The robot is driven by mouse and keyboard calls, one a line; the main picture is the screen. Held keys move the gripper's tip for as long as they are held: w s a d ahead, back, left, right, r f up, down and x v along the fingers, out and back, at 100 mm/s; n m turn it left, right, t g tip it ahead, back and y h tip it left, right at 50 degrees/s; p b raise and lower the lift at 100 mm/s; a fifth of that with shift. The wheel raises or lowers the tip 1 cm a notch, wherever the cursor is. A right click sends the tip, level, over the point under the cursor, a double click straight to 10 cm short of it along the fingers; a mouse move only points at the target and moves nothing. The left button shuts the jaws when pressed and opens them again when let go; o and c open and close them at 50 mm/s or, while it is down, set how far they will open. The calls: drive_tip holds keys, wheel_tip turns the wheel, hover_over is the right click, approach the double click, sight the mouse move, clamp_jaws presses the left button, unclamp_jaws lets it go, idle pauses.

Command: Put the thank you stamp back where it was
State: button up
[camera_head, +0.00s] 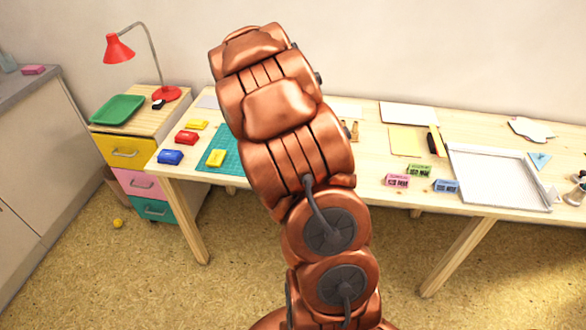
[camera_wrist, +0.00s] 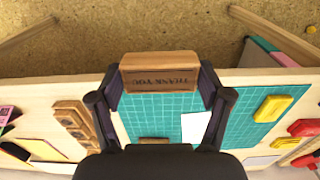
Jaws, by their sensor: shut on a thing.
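The thank you stamp (camera_wrist: 159,75), a wooden block with "THANK YOU" on one face, is held between the two dark fingers of my gripper (camera_wrist: 160,82) in the wrist view. My gripper is shut on it, with the teal cutting mat (camera_wrist: 238,133) in view behind. In the head view my arm hides the gripper and the held stamp. A row of wooden stamps or blocks (camera_wrist: 76,124) stands left of the mat in the wrist view. Some wood also shows beside my arm in the head view (camera_head: 354,131). A small wooden piece (camera_wrist: 153,141) shows low on the mat, partly hidden.
White paper (camera_wrist: 195,126) lies on the mat. Yellow (camera_wrist: 272,108) and red (camera_wrist: 303,128) inkpads are at the right in the wrist view. Pink (camera_head: 397,180), green (camera_head: 418,169) and blue (camera_head: 445,186) blocks stand near a white tray (camera_head: 498,178) in the head view.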

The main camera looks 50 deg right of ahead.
drive_tip(key=w+d+p, duration=0.1)
drive_tip(key=d, duration=0.3)
drive_tip(key=w+d+p, duration=0.1)
drive_tip(key=w+d, duration=0.1)
drive_tip(key=d, duration=0.2)
drive_tip(key=w+d+f+p, duration=0.1)
drive_tip(key=d+p, duration=0.1)
drive_tip(key=d, duration=0.3)
drive_tip(key=shift+w, duration=0.3)
drive_tip(key=shift+w+d+f, duration=0.1)
drive_tip(key=shift+d+f, duration=0.1)
drive_tip(key=shift+d, duration=0.25)
drive_tip(key=shift+d+f+p, duration=0.1)
drive_tip(key=shift+p, duration=0.25)
wheel_tip(320, 180, down, 3)
drive_tip(key=shift+r+p, duration=0.15)
drive_tip(key=shift+p, duration=0.6)
drive_tip(key=shift+f, duration=0.3)
drive_tip(key=shift+f, duration=0.15)
drive_tip(key=o, duration=0.9)
